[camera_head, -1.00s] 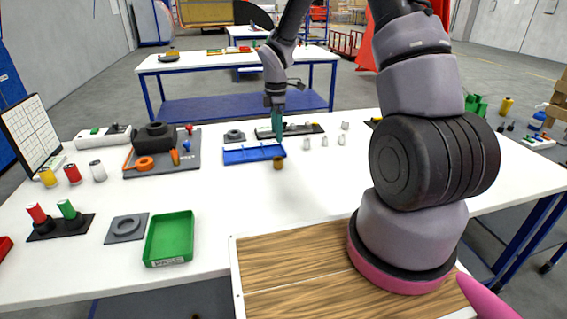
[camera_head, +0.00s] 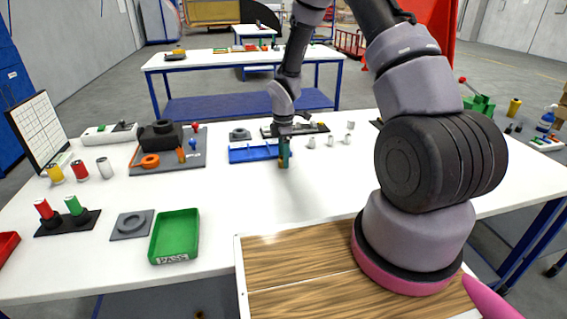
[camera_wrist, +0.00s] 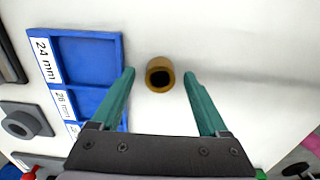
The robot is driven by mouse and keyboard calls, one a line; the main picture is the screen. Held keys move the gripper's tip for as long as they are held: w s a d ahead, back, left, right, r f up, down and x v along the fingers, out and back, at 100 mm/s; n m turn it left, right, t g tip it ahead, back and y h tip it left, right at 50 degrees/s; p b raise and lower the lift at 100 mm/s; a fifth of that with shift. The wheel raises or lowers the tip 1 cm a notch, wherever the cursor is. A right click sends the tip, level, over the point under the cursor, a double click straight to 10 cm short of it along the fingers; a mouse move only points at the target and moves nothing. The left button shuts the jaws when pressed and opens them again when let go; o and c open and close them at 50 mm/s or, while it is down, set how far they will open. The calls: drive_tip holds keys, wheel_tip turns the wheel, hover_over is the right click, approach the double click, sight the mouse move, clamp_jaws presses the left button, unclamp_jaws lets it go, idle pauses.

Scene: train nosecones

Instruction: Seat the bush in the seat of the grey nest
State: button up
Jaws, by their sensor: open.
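The bush is a short brown-bronze hollow cylinder (camera_wrist: 160,75), upright on the white table. In the wrist view it stands between and slightly beyond the tips of my open teal fingers (camera_wrist: 160,78), with a gap on each side. In the head view my gripper (camera_head: 284,155) is low at the bush's place and mostly hides it. A grey square plate with a round ring (camera_head: 131,225) lies at the left front. Another grey piece with a raised ring (camera_head: 240,134) stands behind the blue tray; I cannot tell for certain which is the nest.
A blue tray (camera_head: 252,152) with size labels lies close left of my fingers in the wrist view. A green PASS tray (camera_head: 175,236) is at the front left. Small pale cylinders (camera_head: 329,140) stand to the right. The table in front of the bush is clear.

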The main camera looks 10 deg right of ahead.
clamp_jaws()
